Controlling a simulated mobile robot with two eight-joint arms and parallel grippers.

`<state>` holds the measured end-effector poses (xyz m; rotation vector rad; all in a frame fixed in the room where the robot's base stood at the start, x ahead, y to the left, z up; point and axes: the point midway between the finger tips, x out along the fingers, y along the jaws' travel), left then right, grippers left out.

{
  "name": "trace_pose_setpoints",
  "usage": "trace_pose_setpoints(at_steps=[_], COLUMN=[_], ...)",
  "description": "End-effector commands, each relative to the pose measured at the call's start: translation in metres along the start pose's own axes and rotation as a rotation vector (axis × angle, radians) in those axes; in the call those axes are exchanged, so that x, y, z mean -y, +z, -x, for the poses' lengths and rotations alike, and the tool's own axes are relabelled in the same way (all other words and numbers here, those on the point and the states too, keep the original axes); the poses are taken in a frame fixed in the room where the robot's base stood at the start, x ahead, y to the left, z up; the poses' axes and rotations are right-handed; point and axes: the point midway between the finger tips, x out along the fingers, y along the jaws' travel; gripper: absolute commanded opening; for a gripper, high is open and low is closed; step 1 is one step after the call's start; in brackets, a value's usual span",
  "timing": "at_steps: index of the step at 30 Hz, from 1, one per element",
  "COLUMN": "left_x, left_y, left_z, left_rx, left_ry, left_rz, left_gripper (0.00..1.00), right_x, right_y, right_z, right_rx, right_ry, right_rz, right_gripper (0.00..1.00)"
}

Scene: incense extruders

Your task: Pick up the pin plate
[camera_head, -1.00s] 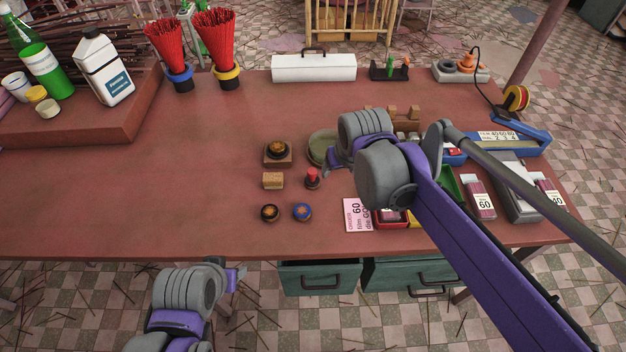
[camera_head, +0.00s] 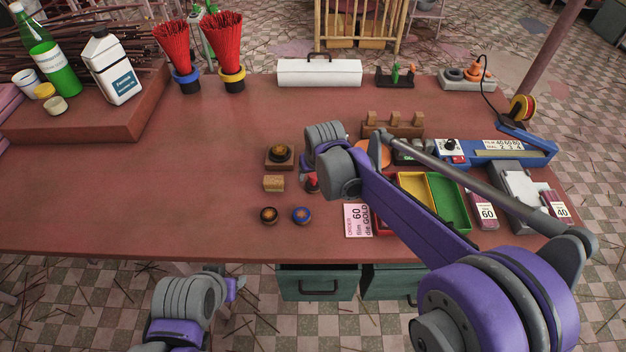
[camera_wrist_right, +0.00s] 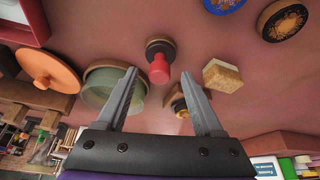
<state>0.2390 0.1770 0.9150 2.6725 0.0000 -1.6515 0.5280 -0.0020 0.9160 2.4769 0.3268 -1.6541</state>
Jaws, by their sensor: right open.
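No part is labelled as the pin plate. The small dark round piece with a red knob (camera_head: 312,182) stands upright on the table, partly hidden by my right wrist. In the right wrist view its red knob (camera_wrist_right: 159,70) shows between the fingertips of my right gripper (camera_wrist_right: 159,77), which is open and empty. I see no contact with the knob. Two small round discs, one brown-topped (camera_head: 269,215) and one blue-topped (camera_head: 301,215), lie nearer the front edge. My left gripper (camera_head: 238,284) is off the table's front; its fingers are too small to read.
A tan block (camera_head: 273,184) and a wooden block with a round dark piece (camera_head: 279,163) stand close by. Colored trays (camera_head: 447,200) are to the right. The table's left middle is clear.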

Motion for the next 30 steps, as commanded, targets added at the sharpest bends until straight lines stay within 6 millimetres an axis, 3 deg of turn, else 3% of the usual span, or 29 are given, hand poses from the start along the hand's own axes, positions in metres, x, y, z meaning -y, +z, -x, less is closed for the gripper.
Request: trace_pose_setpoints(at_steps=[4,12,24,30], left_x=[0.000,0.000,0.000,0.000], left_y=[0.000,0.000,0.000,0.000], left_z=[0.000,0.000,0.000,0.000], left_rx=[0.000,0.000,0.000,0.000], left_ry=[0.000,0.000,0.000,0.000], left_rz=[0.000,0.000,0.000,0.000], left_gripper=[0.50,0.50,0.50,0.50], right_x=[0.000,0.000,0.000,0.000], right_y=[0.000,0.000,0.000,0.000], right_z=[-0.016,-0.019,-0.018,-0.018], right_rx=[0.000,0.000,0.000,0.000], right_ry=[0.000,0.000,0.000,0.000], right_rz=[0.000,0.000,0.000,0.000], right_gripper=[0.69,0.69,0.00,0.00])
